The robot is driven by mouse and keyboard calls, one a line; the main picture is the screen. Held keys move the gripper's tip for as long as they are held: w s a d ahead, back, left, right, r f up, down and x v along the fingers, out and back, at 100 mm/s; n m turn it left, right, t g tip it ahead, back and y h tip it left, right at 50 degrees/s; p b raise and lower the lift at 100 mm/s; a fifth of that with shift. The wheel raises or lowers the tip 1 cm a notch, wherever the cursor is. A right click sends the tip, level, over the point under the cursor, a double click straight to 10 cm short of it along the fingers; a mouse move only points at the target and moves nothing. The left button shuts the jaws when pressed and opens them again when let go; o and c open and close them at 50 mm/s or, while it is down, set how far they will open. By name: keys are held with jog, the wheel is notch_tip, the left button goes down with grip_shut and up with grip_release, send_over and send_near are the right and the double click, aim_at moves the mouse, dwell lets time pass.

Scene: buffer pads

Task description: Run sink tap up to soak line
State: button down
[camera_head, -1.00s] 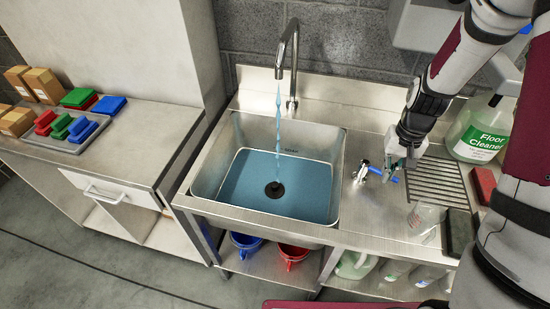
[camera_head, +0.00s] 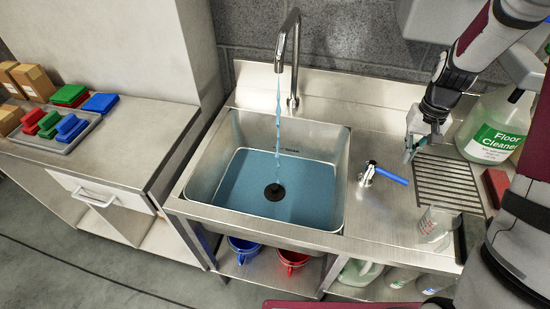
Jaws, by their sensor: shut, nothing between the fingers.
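The steel sink basin (camera_head: 334,215) holds blue water (camera_head: 311,187) over its floor, with a dark drain plug (camera_head: 275,192) visible through it. A stream of water (camera_head: 278,120) runs from the tall curved tap (camera_head: 294,60) into the basin. A small mark shows on the basin's back wall above the water, too small to read. The tap lever (camera_head: 388,174) has a blue handle and stands on the counter right of the basin, its handle pointing right. My gripper (camera_head: 408,156) is shut and empty, apart from the lever, just beyond its handle end.
A drain grille (camera_head: 447,186), a clear beaker (camera_head: 435,222), a Floor Cleaner jug (camera_head: 495,128) and a red block (camera_head: 495,185) stand right of my gripper. Blue (camera_head: 243,247) and red (camera_head: 292,258) buckets sit below. The left counter holds colored pads in a tray (camera_head: 62,142) and boxes.

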jog(key=shift+f, duration=0.15)
jog(key=shift+f+b, duration=0.85)
jog(key=shift+f, duration=1.55)
dwell(5.5)
